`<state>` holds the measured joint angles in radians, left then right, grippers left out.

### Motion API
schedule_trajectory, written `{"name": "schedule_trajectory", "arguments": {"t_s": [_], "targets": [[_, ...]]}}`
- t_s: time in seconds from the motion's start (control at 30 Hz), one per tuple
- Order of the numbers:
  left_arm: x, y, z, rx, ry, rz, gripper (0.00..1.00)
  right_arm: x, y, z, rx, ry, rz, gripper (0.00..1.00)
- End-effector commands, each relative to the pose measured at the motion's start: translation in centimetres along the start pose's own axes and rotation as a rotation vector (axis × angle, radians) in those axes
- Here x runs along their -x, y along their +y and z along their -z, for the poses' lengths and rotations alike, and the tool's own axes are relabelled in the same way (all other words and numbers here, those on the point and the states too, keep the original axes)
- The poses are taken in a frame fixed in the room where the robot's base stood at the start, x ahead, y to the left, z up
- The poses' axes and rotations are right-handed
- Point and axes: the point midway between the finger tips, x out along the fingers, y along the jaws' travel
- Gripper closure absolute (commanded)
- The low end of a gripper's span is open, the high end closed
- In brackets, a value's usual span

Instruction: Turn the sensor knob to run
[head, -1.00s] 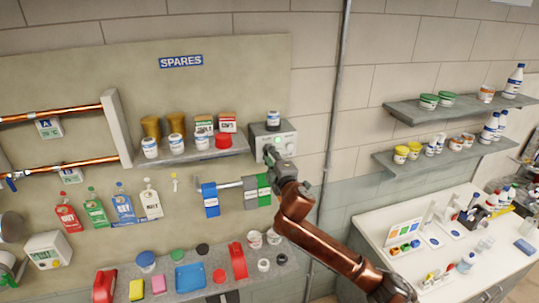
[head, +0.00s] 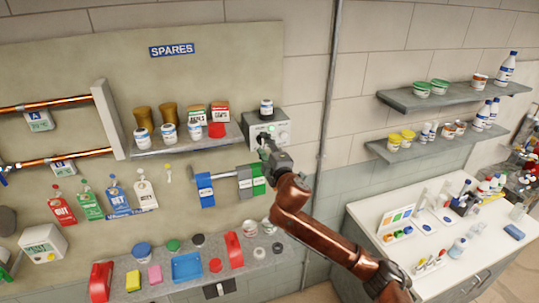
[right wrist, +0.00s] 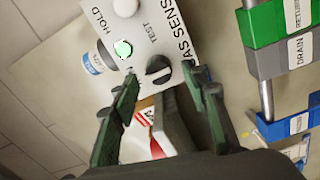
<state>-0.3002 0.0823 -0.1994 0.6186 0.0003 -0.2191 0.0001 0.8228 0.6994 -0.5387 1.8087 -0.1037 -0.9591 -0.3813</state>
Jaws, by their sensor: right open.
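The light grey sensor box (head: 279,121) is on the wall at the right end of the spares board. In the right wrist view its white panel (right wrist: 176,28) fills the top, with the words HOLD and TEST and part of the sensor name. The dark round knob (right wrist: 158,70) has a pale mark across it. A lit green round part (right wrist: 123,48) is beside it. My right gripper (head: 264,143) is open in front of the box. In the right wrist view its green fingers (right wrist: 160,80) lie either side of the knob; contact cannot be told. My left gripper is out of view.
A shelf (head: 188,144) with jars and boxes is left of the sensor box. A rail with blue, grey and green tags (head: 205,190) hangs just below. A vertical pipe (head: 330,90) runs to the right. A lower shelf (head: 130,295) holds several coloured items.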

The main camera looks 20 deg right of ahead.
Motion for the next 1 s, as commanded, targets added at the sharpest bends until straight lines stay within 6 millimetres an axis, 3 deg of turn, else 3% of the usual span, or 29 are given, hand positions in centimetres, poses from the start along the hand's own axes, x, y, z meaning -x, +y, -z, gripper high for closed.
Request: {"name": "schedule_trajectory", "arguments": {"t_s": [0.3,0.5,0.7,1.0], "targets": [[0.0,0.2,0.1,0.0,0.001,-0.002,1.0,6.6,0.0,0.0,0.001,0.002,0.0,0.58],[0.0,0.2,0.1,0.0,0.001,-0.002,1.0,9.6,0.0,0.0,0.001,0.001,0.0,0.58],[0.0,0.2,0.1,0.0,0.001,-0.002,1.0,10.6,0.0,-0.1,0.001,0.0,0.0,0.58],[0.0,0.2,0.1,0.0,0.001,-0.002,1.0,10.6,0.0,0.0,0.001,0.0,0.0,0.58]]}}
